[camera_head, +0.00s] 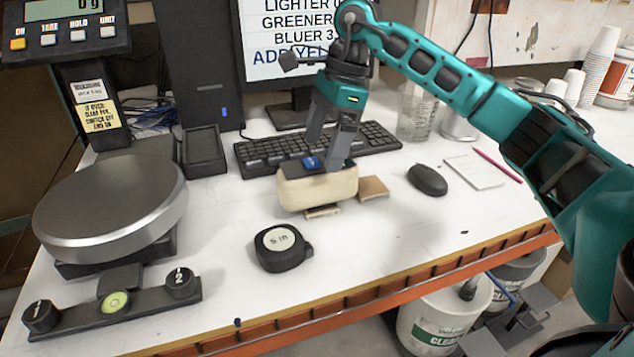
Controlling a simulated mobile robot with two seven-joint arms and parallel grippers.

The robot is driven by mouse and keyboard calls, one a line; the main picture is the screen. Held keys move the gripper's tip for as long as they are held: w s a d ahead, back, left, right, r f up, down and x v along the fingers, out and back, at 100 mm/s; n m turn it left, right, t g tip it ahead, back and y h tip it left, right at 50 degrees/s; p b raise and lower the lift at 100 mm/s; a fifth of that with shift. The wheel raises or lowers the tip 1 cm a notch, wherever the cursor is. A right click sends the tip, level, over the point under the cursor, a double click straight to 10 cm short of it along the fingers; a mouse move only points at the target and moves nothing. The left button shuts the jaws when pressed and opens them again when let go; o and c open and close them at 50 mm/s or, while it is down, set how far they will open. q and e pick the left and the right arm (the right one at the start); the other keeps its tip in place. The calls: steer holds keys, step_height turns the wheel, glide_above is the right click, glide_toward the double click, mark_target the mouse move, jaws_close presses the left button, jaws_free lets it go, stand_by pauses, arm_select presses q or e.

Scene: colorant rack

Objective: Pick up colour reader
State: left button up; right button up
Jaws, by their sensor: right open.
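The colour reader (318,190) looks to be the cream block with a dark top and a blue button, in the middle of the white table. It sits on or against small brown wooden pieces (373,188). My right gripper (325,153) points down at it from above and behind, with its two grey fingers apart. The nearer finger reaches the reader's top right; the other finger's tip is near its back edge. I cannot tell whether either finger touches it. The reader's far side is hidden. My left gripper is not in view.
A keyboard (258,153) lies close behind the reader, and a mouse (427,179) to its right. A tape measure (282,247) is in front. A round scale (112,205) stands at left. A monitor (287,35) is behind. The front right tabletop is clear.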

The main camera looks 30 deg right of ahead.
mark_target(318, 162)
steer(key=x, duration=0.6)
steer(key=shift+f, duration=0.3)
steer(key=c, duration=1.5)
steer(key=shift+r, duration=0.1)
steer(key=shift+c, duration=1.2)
steer(key=shift+r, duration=0.1)
